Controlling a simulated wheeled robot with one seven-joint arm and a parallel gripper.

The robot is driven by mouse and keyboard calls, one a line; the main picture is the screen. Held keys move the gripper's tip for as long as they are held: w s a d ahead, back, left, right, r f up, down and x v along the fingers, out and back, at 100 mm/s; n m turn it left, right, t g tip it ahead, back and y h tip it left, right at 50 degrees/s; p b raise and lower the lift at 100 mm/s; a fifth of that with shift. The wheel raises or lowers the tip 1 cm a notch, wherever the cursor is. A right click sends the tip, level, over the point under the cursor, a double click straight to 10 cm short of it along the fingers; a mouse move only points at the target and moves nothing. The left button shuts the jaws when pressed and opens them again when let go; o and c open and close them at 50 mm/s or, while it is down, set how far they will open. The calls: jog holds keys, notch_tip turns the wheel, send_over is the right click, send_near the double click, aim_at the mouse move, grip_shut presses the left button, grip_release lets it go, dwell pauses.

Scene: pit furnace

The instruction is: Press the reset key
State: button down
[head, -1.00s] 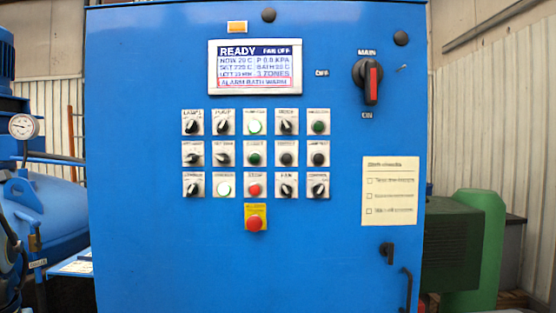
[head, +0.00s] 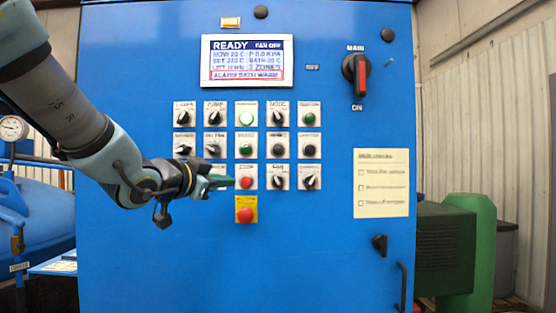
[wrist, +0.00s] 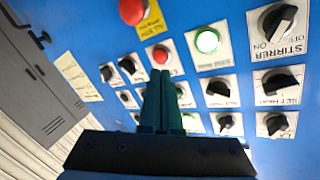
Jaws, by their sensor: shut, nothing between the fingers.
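The blue control cabinet (head: 330,240) faces me with rows of labelled knobs and push keys. The labels are too blurred to tell which key is reset. Candidates include two dark keys (head: 278,146) (head: 309,146) and a green key (head: 245,146) in the middle row. My gripper (head: 230,182) is shut and empty, its tips just left of the red key (head: 247,183) in the bottom row. In the wrist view my gripper (wrist: 160,76) has its tips just below the red key (wrist: 160,54) and hides part of the panel. Contact cannot be told.
A red emergency button (head: 245,214) on a yellow plate sits just below the gripper. The display (head: 247,60) reads READY with an alarm line. A main switch (head: 356,72) is at upper right. A lit green key (wrist: 207,41) neighbours the red key.

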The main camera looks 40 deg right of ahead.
aim_at(273, 151)
jog(key=s+d+r+m+g+h+b, duration=0.1)
jog(key=s+d+r+m+g+h, duration=0.3)
jog(key=s, duration=0.6)
notch_tip(273, 151, up, 2)
jog(key=shift+s+d+r+m+g, duration=0.25)
jog(key=shift+d+m+g, duration=0.45)
jog(key=shift+m, duration=0.2)
jog(key=w+d, duration=0.1)
jog(key=w, duration=0.1)
jog(key=w+d+p, duration=0.1)
jog(key=d, duration=0.1)
jog(key=w+d+p, duration=0.1)
jog(key=w, duration=0.1)
jog(key=shift+w+d, duration=0.25)
jog(key=shift+w, duration=0.1)
jog(key=shift+w+d, duration=0.5)
jog(key=shift+w, duration=0.1)
jog(key=shift+w+d, duration=0.25)
jog(key=shift+w, duration=0.05)
